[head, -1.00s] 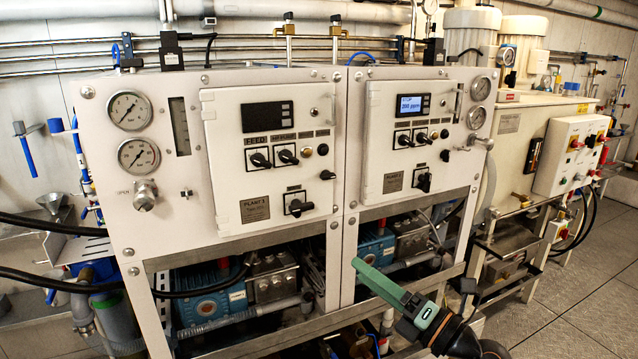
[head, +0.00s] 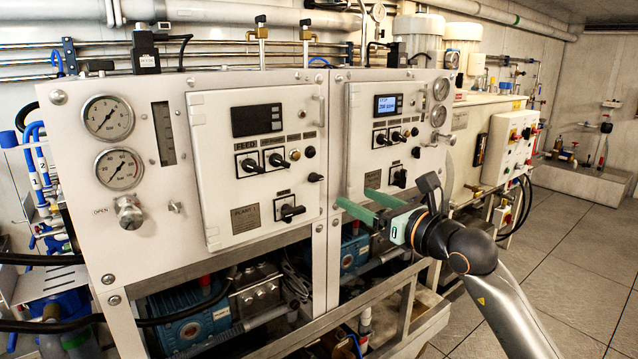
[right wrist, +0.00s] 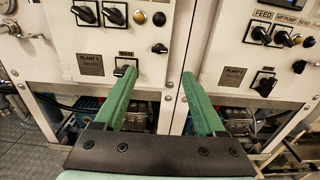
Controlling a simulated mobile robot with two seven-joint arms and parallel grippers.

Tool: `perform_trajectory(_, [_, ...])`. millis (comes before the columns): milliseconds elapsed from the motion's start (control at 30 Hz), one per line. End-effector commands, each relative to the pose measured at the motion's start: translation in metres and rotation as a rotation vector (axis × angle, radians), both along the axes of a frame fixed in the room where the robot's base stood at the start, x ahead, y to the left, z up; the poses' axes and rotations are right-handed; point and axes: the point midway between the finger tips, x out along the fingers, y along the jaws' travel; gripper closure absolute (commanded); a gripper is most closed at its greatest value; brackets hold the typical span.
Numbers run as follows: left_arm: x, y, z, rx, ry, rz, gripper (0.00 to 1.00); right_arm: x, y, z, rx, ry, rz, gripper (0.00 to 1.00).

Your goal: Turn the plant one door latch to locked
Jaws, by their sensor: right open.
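The plant one door (head: 255,165) is a white panel on the left cabinet, with a "PLANT 1" plate (head: 245,218). Its latch (head: 315,177) is a small black handle at the door's right edge, lying roughly level. The latch also shows in the right wrist view (right wrist: 159,48), above and between my fingertips. My right gripper (head: 353,197) has green fingers, spread and empty, in front of the gap between the cabinets, right of and slightly below the latch. It also shows in the right wrist view (right wrist: 158,75). My left gripper is not in view.
A black MAIN switch (head: 290,213) sits below the latch, left of my fingers. The plant two door (head: 375,135) with a lit display is behind and right of my gripper. A metal rail (head: 350,300) crosses below. Open floor (head: 560,260) lies at right.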

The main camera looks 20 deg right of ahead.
Motion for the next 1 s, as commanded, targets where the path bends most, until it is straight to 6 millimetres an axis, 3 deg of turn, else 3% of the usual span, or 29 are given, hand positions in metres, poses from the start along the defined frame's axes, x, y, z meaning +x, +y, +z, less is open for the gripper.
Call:
perform_trajectory(600, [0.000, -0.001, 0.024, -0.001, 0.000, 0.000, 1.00, 0.090, 0.034, 0.002, 0.002, 0.000, 0.004, 0.28])
perform_trajectory(1000, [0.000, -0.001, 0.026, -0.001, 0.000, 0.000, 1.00, 0.112, 0.042, 0.000, 0.003, -0.001, 0.004, 0.28])
